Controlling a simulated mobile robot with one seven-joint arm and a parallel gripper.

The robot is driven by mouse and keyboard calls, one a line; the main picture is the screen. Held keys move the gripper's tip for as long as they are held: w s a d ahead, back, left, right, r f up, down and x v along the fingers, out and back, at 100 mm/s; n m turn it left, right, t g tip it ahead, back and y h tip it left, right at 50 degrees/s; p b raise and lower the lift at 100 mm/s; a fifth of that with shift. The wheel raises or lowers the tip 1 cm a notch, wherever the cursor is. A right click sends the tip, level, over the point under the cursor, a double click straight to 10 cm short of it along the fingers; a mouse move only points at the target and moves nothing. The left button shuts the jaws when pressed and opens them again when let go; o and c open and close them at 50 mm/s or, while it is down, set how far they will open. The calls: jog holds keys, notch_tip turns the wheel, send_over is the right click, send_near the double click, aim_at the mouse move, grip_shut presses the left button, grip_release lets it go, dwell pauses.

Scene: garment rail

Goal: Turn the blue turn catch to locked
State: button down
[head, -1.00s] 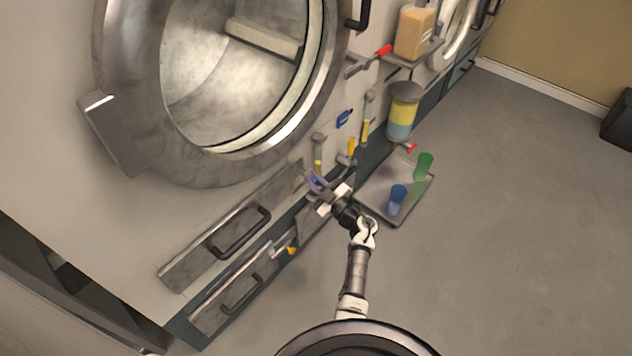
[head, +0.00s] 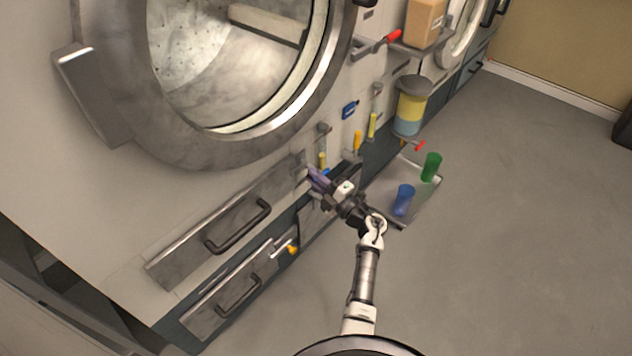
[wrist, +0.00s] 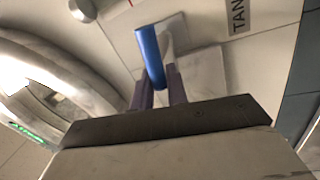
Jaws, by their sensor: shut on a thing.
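The blue turn catch (wrist: 149,56) shows in the wrist view as a blue lever standing out from a pale square plate (wrist: 172,32) on the panel. My gripper (wrist: 157,88) has its two purple fingers on either side of the lever's lower end, shut on it. In the head view my gripper (head: 316,178) is at the machine front, to the right of the upper drawer. Only a small blue patch of the catch (head: 325,172) shows there; the fingers hide most of it.
Several yellow-handled levers sit on the panel above and right of my gripper, with a blue piece (head: 349,110) among them. A tray (head: 398,222) with a blue cup (head: 404,199) and a green cup (head: 431,166) is at the right. Drawers with dark handles (head: 238,228) are at the left.

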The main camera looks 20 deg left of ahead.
jog(key=shift+f+n, duration=0.15)
jog(key=shift+n, duration=0.25)
jog(key=c, duration=1.5)
grip_release()
jog(key=p+v, duration=0.1)
jog(key=v, duration=1.3)
